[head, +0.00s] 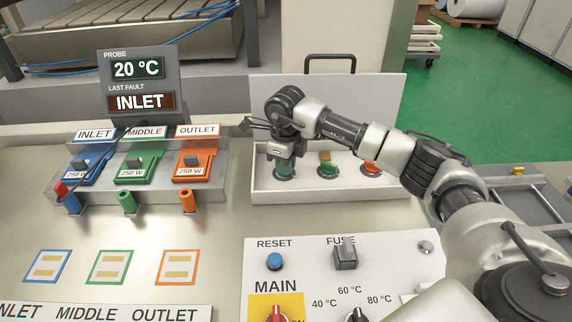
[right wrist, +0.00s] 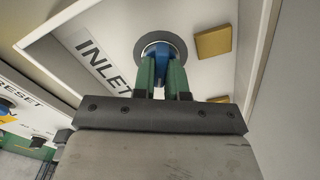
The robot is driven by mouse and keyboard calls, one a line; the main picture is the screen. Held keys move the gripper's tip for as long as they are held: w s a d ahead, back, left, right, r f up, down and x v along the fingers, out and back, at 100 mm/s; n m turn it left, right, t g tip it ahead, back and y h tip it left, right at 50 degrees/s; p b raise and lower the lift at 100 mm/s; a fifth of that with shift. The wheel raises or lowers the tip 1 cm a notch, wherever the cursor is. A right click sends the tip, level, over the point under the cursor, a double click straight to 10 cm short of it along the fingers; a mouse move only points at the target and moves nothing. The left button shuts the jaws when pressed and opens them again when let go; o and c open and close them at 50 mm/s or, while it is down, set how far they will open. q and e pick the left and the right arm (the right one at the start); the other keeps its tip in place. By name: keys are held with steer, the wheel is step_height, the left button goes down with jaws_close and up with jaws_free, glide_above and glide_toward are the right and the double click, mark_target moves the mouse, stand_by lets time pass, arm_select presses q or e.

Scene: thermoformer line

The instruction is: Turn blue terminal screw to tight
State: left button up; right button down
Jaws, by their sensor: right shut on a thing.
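The blue terminal screw (right wrist: 160,52) shows in the right wrist view, set in a dark round washer next to an INLET label. My right gripper (right wrist: 161,70) is shut on it, with a green finger on each side. In the head view my right gripper (head: 284,165) points down into the left end of the white terminal box (head: 330,188), and it hides the blue screw there. A green terminal (head: 328,167) and an orange terminal (head: 371,167) stand to its right in the same box. My left gripper is not in view.
The box's raised white lid (head: 345,95) stands behind my right wrist. A heater block (head: 140,195) with blue, green and orange units and a probe display (head: 138,85) stand at left. A control panel (head: 320,262) with buttons and switches lies in front.

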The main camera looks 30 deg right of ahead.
steer(key=shift+r+m, duration=0.1)
steer(key=shift+m, duration=0.2)
stand_by(0.4)
steer(key=c, duration=1.2)
jaws_free()
steer(key=shift+o, duration=0.2)
step_height(320, 180, up, 11)
steer(key=b, duration=0.2)
